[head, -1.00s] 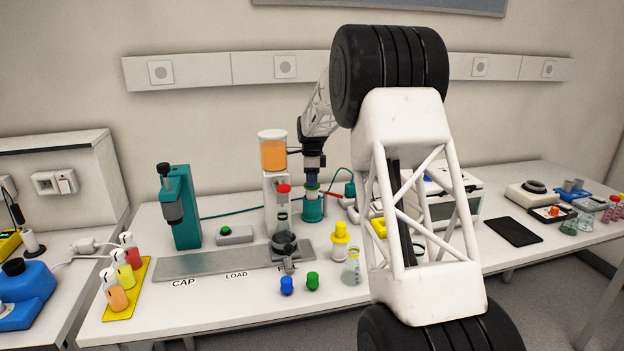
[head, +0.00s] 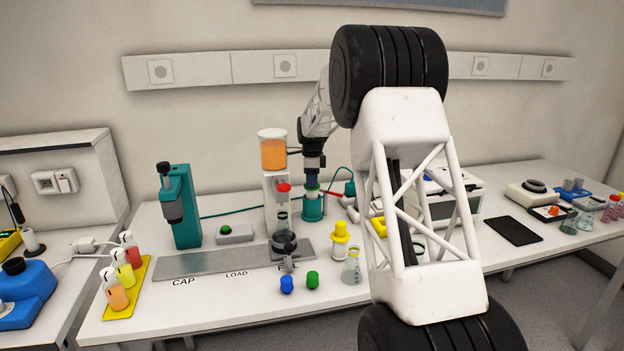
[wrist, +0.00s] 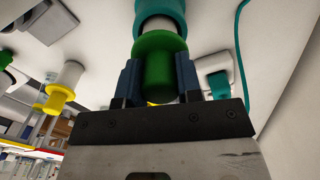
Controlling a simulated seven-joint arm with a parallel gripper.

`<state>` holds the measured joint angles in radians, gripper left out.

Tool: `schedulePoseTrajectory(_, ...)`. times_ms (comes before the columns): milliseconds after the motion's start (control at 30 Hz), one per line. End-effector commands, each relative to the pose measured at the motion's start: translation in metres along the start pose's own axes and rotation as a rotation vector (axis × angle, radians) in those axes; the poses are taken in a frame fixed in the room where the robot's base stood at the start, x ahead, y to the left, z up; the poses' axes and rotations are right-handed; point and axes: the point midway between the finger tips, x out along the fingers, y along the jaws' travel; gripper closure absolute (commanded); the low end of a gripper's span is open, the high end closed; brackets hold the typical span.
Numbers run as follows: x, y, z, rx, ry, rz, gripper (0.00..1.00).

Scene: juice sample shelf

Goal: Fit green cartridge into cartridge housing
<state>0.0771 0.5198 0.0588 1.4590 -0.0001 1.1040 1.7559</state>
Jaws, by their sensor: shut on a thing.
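The green cartridge (head: 312,188) is in my gripper (head: 313,182), which is shut on its green cap. In the wrist view the green cartridge (wrist: 160,62) sits between the two blue fingers of my gripper (wrist: 158,78). The teal cartridge housing (head: 313,209) stands directly below the cartridge on the bench. The housing's teal rim (wrist: 172,10) also shows in the wrist view, with a pale band of the cartridge between the rim and the green cap. The cartridge looks lined up with the housing, its lower end apparently inside; the exact depth is hidden.
Left of the housing stands a dispenser with an orange tank (head: 273,154). A yellow-topped cartridge (head: 340,240) stands in front to the right, near a flask (head: 351,265). Blue and green caps lie on the front bench.

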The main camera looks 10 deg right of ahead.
Motion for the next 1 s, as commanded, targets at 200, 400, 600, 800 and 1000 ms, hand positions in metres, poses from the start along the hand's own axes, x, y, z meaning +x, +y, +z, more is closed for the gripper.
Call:
schedulePoseTrajectory(200,0.003,0.0,0.0,0.0,0.0,0.0,1.0)
schedulePoseTrajectory(400,0.006,0.0,0.0,0.0,0.0,-0.001,1.0)
schedulePoseTrajectory(600,0.009,0.0,0.0,0.0,0.0,0.0,1.0)
schedulePoseTrajectory(800,0.012,0.0,0.0,0.0,0.0,0.0,1.0)
schedulePoseTrajectory(1000,0.015,0.0,0.0,0.0,0.0,0.0,1.0)
